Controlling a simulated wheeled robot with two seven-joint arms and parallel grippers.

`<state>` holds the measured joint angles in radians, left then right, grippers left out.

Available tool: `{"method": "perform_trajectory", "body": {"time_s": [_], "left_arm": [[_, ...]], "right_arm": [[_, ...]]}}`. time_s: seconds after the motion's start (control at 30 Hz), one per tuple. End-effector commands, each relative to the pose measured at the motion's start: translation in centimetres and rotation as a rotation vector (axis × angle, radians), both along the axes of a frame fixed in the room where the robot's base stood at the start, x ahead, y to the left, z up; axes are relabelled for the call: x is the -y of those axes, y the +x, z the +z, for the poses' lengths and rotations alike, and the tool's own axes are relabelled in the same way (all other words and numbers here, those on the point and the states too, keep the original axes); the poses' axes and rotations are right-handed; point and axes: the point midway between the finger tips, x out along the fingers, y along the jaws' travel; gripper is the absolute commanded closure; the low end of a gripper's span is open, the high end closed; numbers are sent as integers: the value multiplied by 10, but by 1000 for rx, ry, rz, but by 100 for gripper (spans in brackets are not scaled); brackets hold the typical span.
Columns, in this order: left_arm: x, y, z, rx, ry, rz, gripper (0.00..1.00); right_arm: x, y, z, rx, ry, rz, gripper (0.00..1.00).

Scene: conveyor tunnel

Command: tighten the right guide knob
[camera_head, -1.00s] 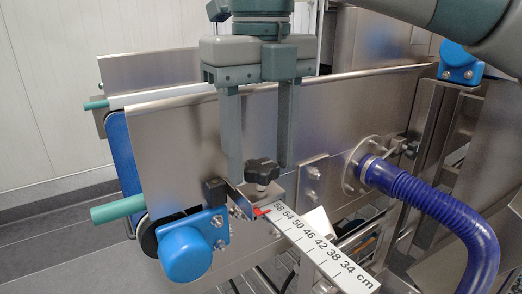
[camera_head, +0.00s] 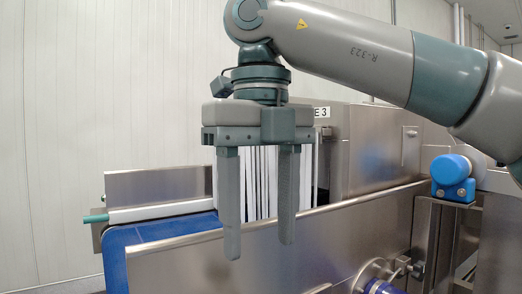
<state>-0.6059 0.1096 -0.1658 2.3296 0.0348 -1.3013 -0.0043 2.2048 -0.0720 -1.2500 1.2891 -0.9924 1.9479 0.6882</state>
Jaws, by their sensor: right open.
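My right gripper (camera_head: 259,248) hangs pointing down in the middle of the head view, its two grey fingers apart with nothing between them. Its fingertips overlap the upper part of the conveyor's near steel side panel (camera_head: 340,235) in the picture. The right guide knob is out of view, below the lower picture edge. The guide's scale and red pointer are out of view too. My left gripper does not show.
A blue belt (camera_head: 165,232) runs behind the near panel toward a strip curtain (camera_head: 258,185) at the steel tunnel housing (camera_head: 365,150). A blue-capped unit (camera_head: 452,178) stands at right.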

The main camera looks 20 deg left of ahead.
Motion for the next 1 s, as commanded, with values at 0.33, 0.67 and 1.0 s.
{"method": "perform_trajectory", "body": {"time_s": [0.33,0.67,1.0], "left_arm": [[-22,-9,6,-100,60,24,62],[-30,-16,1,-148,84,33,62],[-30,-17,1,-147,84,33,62]], "right_arm": [[0,0,67,1,0,-3,49],[0,0,82,1,-1,0,49],[0,0,81,0,0,0,49]]}}
